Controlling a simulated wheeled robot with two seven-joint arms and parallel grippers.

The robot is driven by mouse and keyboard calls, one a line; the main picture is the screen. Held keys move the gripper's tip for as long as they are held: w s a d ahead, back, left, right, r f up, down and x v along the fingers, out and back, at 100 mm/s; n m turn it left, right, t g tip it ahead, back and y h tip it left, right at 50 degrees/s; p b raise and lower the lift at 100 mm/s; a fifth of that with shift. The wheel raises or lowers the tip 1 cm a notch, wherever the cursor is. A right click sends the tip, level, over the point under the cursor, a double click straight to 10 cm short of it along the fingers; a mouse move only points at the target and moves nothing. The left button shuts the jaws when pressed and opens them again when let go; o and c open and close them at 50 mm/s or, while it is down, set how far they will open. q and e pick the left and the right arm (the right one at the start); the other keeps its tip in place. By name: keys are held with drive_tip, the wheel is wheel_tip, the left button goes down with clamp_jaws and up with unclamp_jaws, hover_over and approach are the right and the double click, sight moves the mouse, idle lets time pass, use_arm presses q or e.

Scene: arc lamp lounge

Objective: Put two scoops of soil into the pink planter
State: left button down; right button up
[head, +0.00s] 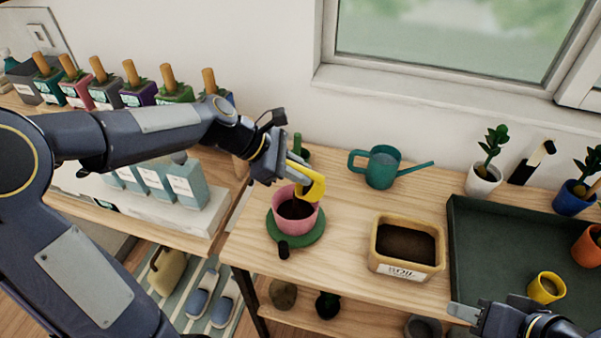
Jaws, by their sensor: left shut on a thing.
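The pink planter (277,214) stands upright on a green saucer (312,238) on the wooden table, with dark soil showing inside. My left gripper (287,170) is shut on a yellow scoop (318,186). It holds the scoop just above the planter's back right rim, tilted, and the inside of the scoop is hidden. The tan soil box (405,270), labelled "SOIL", sits to the right of the planter and holds dark soil. My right gripper (467,312) is at the lower right edge, partly cut off, in front of the soil box and away from it.
A teal watering can (382,170) stands behind the soil box. A dark green tray (480,250) on the right holds a yellow pot (545,288) and an orange pot (588,246). A white potted plant (483,180) stands behind it. A small dark object (283,250) lies at the saucer's front edge.

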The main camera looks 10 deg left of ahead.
use_arm(q)
drive_tip(key=a+h+b, duration=0.1)
drive_tip(key=b, duration=0.2)
drive_tip(key=f+t+h+b, duration=0.1)
drive_tip(key=h+b, duration=0.1)
drive_tip(key=b, duration=0.1)
drive_tip(key=a+h+b, duration=0.1)
drive_tip(key=b, duration=0.2)
drive_tip(key=shift+s+a+f+t+h, duration=0.15)
drive_tip(key=shift+s+a+t+h, duration=0.2)
drive_tip(key=shift+s+t+h, duration=0.05)
idle(1.2)
drive_tip(key=shift+b, duration=0.3)
idle(0.7)
